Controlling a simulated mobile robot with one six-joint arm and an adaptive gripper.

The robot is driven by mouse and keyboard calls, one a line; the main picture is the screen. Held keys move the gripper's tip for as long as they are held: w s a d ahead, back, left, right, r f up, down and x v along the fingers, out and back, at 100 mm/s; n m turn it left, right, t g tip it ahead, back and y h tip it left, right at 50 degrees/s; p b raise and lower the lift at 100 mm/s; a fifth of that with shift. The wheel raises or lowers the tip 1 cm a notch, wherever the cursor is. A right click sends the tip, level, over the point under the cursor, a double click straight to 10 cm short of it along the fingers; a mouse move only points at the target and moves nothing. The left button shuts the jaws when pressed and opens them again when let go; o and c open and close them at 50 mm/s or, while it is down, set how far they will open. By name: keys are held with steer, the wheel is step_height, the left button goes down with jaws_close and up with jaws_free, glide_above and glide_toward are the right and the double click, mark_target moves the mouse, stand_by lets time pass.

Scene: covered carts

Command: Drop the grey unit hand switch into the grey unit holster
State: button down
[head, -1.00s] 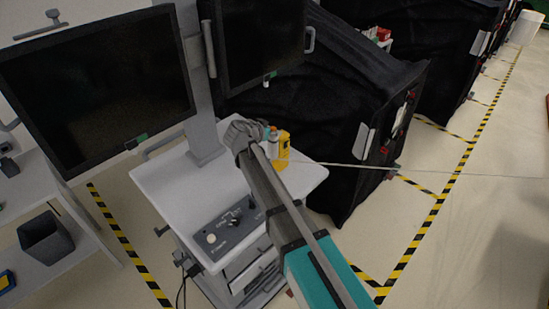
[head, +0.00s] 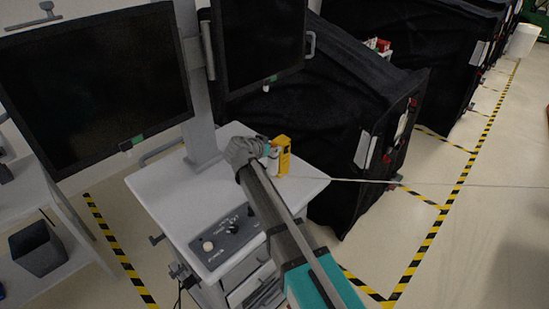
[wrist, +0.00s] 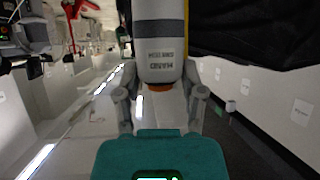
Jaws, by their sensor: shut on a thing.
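My gripper (head: 262,150) is over the back right part of the cart's white top in the head view. It is shut on a white-grey cylinder lettered HAND (wrist: 160,40), the hand switch, which stands upright between my fingers in the wrist view. Its orange end faces my palm. I cannot make out a grey holster for certain.
The cart's white top (head: 175,195) carries a grey control panel (head: 230,237) at the front and a column with two dark monitors (head: 95,85) at the back. A black covered cart (head: 345,120) stands close on the right. A shelf with a dark bin (head: 38,250) is at left.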

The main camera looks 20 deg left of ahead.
mark_target(270, 156)
steer(key=shift+f, duration=0.15)
step_height(270, 156, down, 4)
steer(key=b, duration=0.4)
steer(key=shift+f, duration=0.1)
stand_by(0.3)
steer(key=shift+c, duration=0.9)
jaws_free()
steer(key=shift+s+r, duration=0.2)
steer(key=shift+r, duration=0.15)
steer(key=p+v, duration=0.5)
steer(key=v, duration=0.6)
steer(key=shift+s+p, duration=0.2)
steer(key=shift+p, duration=0.1)
steer(key=shift+a, duration=0.1)
